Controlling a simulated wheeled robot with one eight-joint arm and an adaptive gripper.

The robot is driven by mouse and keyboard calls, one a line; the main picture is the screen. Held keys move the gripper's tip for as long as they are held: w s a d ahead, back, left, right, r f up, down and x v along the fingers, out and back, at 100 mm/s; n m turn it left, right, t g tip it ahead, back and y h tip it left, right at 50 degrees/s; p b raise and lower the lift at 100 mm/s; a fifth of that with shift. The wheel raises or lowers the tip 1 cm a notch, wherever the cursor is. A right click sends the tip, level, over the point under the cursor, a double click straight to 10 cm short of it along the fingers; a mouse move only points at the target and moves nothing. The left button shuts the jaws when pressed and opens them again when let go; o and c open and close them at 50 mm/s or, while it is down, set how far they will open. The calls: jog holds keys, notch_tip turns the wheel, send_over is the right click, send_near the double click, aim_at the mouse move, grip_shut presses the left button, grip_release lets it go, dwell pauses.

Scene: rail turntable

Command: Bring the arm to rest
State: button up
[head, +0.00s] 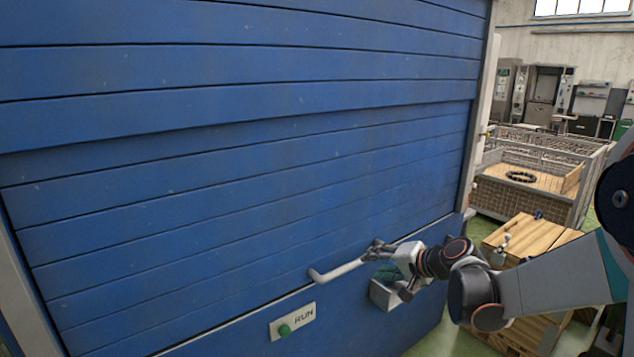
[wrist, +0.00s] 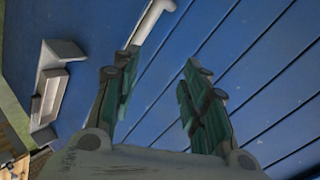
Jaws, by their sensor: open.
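My arm reaches in from the right in the head view. My gripper (head: 378,249) is close to the blue slatted wall (head: 200,170). In the wrist view my gripper (wrist: 158,78) is open, with its two green-padded fingers spread and only blue slats between them. A pale lever handle (head: 335,270) sticks out to the left of my gripper. It also shows in the wrist view (wrist: 150,22), beyond the left fingertip. I cannot tell whether the finger touches it; part of the lever is hidden.
A grey bracket (head: 382,296) is on the wall just below my gripper. A RUN plate (head: 305,316) with a green button (head: 284,330) is at lower left. A wooden crate (head: 525,235) stands behind my arm, and a mesh-sided bin (head: 530,197) holds a dark ring (head: 521,176).

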jog(key=s+d+r+n+g+h, duration=0.1)
jog(key=s+d+n+h, duration=0.1)
jog(key=s, duration=1.5)
jog(key=s+d+r+n+g+h, duration=0.1)
jog(key=s+n+h, duration=0.3)
jog(key=s, duration=1.3)
jog(key=shift+d+r+n+g+h, duration=0.3)
jog(key=shift+d+r+n+h, duration=0.15)
jog(key=shift+r+h, duration=0.1)
jog(key=shift+s, duration=0.1)
